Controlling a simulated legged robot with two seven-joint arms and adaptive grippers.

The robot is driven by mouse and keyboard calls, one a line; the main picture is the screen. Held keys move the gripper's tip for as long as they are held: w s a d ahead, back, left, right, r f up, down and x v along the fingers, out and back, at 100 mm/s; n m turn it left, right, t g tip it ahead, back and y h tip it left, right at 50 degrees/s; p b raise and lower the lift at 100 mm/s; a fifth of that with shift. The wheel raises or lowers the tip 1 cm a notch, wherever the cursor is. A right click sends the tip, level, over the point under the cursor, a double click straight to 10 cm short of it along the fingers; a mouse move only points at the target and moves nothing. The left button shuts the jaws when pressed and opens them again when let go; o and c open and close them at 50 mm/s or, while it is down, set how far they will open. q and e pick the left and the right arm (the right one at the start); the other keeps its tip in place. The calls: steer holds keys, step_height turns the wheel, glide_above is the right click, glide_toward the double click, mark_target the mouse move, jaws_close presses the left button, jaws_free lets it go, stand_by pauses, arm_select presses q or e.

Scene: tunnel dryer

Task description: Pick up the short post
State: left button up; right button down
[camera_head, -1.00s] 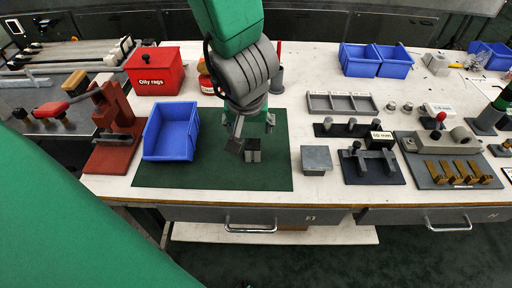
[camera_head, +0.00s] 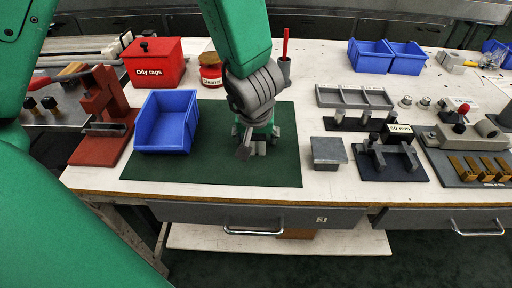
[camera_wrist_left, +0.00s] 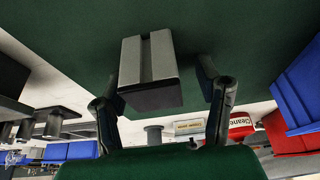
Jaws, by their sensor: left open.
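A small grey block with a slot down its face and a dark end, which I take for the short post (camera_wrist_left: 148,62), is on the green mat (camera_head: 200,172). The left gripper is open and holds nothing. My right gripper is not in view.
A blue bin (camera_head: 167,121) stands left of the gripper, with a red press (camera_head: 103,118) beyond it. A red oily-rags can (camera_head: 153,64) and a cleaner tin (camera_head: 211,75) stand behind. A grey square block (camera_head: 328,152) and a dark fixture (camera_head: 390,160) are right. The front mat is clear.

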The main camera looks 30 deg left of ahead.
arm_select(q)
steer(key=shift+d+r, duration=0.2)
steer(key=shift+d, duration=0.25)
jaws_close()
steer(key=shift+a, duration=0.15)
